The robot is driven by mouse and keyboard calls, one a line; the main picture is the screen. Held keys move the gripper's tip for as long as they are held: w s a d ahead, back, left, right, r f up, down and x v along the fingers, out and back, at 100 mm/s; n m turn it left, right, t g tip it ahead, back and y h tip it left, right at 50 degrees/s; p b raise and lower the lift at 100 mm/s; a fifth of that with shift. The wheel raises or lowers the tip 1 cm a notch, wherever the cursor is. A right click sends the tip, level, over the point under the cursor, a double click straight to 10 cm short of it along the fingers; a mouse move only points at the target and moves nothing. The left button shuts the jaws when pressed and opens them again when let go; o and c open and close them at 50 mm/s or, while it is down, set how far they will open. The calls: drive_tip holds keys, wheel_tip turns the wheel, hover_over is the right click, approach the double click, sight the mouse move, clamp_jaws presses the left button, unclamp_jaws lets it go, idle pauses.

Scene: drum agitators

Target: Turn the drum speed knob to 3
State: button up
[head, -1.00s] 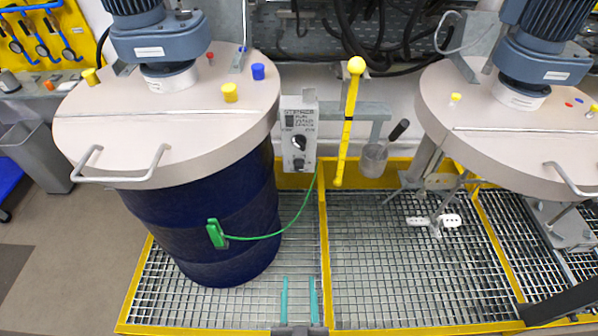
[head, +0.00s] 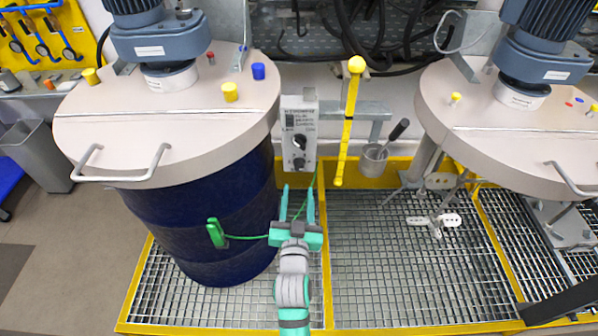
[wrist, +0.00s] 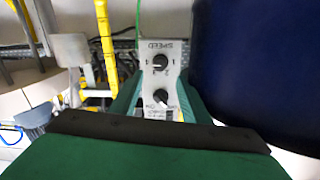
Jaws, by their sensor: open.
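The grey control box (head: 298,132) hangs between the two drum stations and carries two black knobs. The lower one in the head view is the speed knob (head: 299,163). In the wrist view, which is upside down, the speed knob (wrist: 160,62) lies beside the word SPEED and small numerals. I cannot read its setting surely. The second knob (wrist: 160,98) has a pale pointer mark. My gripper (head: 298,190) is open and empty, just below the box in the head view. Its teal fingers flank the panel in the wrist view, apart from the speed knob.
A blue drum (head: 205,230) stands to the left under a pale lid (head: 120,135). A green clamp (head: 216,233) with a green cable sits on it. A yellow rod (head: 347,130) hangs right of the box, beside a metal cup (head: 373,160). Open grating (head: 375,270) lies right.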

sight(299, 169)
drive_tip(key=w, duration=0.9)
drive_tip(key=shift+d, duration=0.15)
drive_tip(key=shift+c, duration=0.4)
drive_tip(key=c, duration=1)
